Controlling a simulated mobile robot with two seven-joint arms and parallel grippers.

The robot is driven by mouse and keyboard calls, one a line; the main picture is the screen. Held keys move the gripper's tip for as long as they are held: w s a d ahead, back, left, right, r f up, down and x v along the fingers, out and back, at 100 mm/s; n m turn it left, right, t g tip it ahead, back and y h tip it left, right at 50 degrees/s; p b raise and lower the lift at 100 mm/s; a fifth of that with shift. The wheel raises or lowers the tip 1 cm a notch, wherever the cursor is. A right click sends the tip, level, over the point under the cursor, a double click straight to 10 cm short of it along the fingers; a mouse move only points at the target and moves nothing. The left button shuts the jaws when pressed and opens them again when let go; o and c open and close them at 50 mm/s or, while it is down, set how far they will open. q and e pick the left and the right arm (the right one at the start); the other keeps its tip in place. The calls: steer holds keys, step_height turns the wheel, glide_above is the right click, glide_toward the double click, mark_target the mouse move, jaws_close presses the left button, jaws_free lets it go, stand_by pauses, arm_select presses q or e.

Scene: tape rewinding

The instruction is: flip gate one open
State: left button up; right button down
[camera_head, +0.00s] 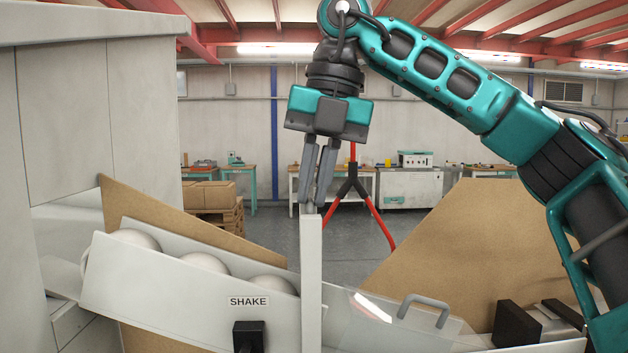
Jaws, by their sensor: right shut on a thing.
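Gate one appears to be the white upright panel (312,265) at the lower end of a sloped white chute (150,285). It stands vertical in front of several white balls (203,262) lined up in the chute. My right gripper (311,203) points down at the top of this panel. Its fingers are shut on a small grey piece at the panel's top edge. The exact contact is partly hidden by the fingers. My left gripper is not in view.
A "SHAKE" label (248,301) sits above a black knob (249,336) on the chute's front. Right of the gate are a clear cover with a grey handle (423,310) and a black block (516,323). Brown boards (465,245) slope behind. A tall grey cabinet (95,120) fills the left.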

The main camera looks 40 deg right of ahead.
steer(key=shift+r, duration=0.1)
stand_by(0.7)
steer(key=shift+r, duration=1.75)
steer(key=c, duration=1.2)
jaws_free()
steer(key=shift+f, duration=0.1)
step_height(320, 180, up, 7)
steer(key=d, duration=0.1)
steer(key=shift+s+d+r, duration=0.15)
steer(key=shift+s+r, duration=0.05)
steer(key=shift+s, duration=0.2)
